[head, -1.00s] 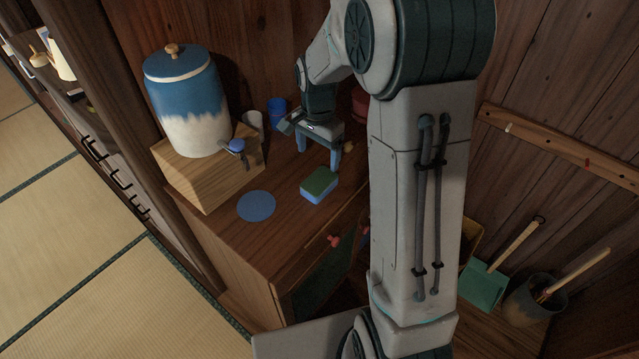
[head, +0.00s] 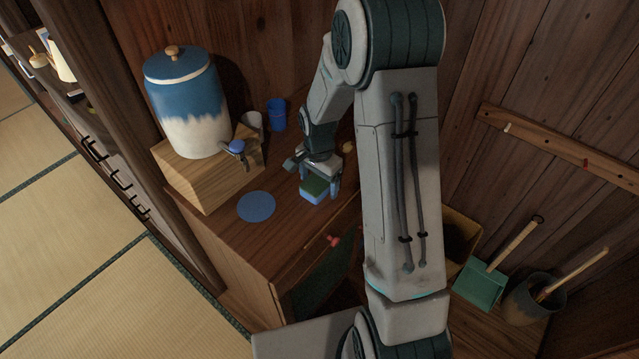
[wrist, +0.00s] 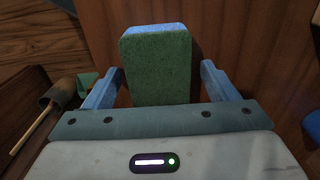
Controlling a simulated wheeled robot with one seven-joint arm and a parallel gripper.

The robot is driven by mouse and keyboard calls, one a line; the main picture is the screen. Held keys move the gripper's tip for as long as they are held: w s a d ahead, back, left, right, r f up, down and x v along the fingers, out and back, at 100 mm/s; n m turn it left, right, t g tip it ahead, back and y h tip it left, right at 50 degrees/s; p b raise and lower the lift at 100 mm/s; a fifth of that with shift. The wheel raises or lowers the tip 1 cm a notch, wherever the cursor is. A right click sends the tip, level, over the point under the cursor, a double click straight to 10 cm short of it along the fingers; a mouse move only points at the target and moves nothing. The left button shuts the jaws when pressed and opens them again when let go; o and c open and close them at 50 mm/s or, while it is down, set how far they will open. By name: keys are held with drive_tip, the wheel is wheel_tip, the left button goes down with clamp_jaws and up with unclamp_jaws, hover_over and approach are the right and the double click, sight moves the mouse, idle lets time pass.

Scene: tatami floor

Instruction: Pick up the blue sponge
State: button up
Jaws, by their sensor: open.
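The blue sponge (head: 313,191) has a green top and lies on the wooden cabinet top, right of a flat blue disc. In the wrist view the sponge (wrist: 157,68) lies between the two blue fingers, with a gap on each side. My gripper (head: 320,184) is open above and around the sponge's far part in the head view. My gripper (wrist: 160,85) also shows from behind in the wrist view. The near end of the sponge is hidden there by the gripper body.
A blue and white water jar (head: 187,100) stands on a wooden box (head: 208,172) at the left. The blue disc (head: 256,206) lies flat on the cabinet top (head: 285,225). A blue cup (head: 277,113) and a grey cup (head: 252,124) stand behind. A dustpan (head: 480,287) is at the right.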

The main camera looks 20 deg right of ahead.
sight(319, 180)
drive_tip(key=c, duration=1.1)
drive_tip(key=shift+r, duration=0.15)
drive_tip(key=shift+r, duration=0.6)
wheel_tip(319, 180, up, 3)
drive_tip(key=shift+f, duration=0.15)
drive_tip(key=s+d+r, duration=0.2)
drive_tip(key=d, duration=0.1)
drive_tip(key=s+d+r, duration=0.1)
drive_tip(key=d+r, duration=0.1)
drive_tip(key=d, duration=0.2)
drive_tip(key=s+d+r+b, duration=0.1)
drive_tip(key=s+d+r, duration=0.1)
drive_tip(key=d+r, duration=0.1)
drive_tip(key=shift+s+d, duration=0.15)
drive_tip(key=shift+s, duration=0.2)
